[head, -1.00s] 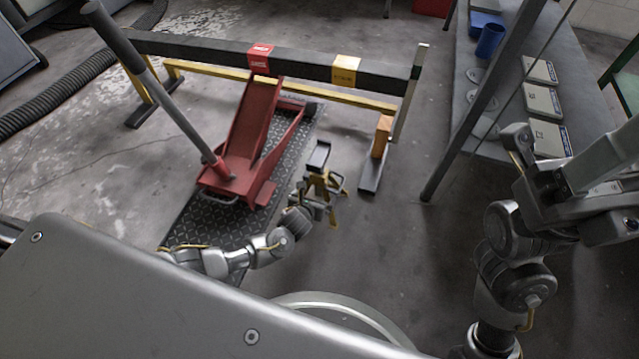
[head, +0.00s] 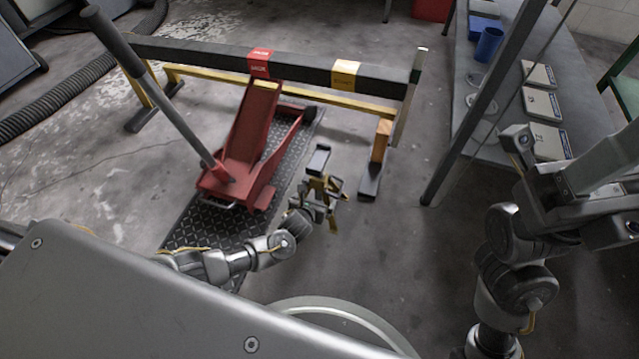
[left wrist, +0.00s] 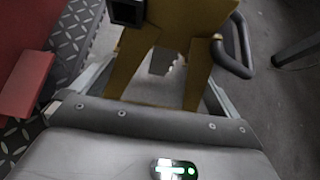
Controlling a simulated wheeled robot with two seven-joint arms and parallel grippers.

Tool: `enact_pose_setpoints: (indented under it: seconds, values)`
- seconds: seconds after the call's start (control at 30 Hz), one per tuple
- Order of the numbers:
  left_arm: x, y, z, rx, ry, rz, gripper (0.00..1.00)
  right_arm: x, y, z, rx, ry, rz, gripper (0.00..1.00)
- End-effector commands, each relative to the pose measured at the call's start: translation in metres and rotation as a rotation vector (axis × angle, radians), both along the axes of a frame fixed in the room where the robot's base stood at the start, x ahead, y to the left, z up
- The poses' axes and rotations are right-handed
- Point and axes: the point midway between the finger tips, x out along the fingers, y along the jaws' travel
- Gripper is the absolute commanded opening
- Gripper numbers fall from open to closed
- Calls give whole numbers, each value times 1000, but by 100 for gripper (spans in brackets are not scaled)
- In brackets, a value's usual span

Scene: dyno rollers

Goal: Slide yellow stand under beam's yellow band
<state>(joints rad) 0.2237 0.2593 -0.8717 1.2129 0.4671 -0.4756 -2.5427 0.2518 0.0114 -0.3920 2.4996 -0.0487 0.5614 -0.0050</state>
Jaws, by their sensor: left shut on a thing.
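The yellow stand (head: 333,222) stands on the floor on my side of the beam (head: 300,70), clear of it. Its dark top (head: 319,159) appears in the head view a little left of the beam's yellow band (head: 345,73). My left gripper (head: 319,190) is shut on the stand's body. In the left wrist view the stand's yellow legs (left wrist: 190,72) fill the space between the fingers, and its dark handle loop (left wrist: 234,58) is at the right.
A red floor jack (head: 245,150) stands on a dark tread plate (head: 195,222) left of the stand, under the beam's red band (head: 259,62). The beam's end support foot (head: 370,182) is close on the right. A workbench (head: 500,65) stands farther right.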

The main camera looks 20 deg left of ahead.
Motion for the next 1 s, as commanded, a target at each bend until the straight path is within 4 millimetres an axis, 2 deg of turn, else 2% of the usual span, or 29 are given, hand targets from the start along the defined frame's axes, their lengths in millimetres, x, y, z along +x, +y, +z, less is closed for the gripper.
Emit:
enact_pose_setpoints:
  seconds: [0.03,1.0]
  values:
    - [-1,3,-7,10,15,0,45,0,0,-3,0,0,0,56]
    - [79,5,-7,7,9,4,44,0,0,-34,1,-2,0,56]
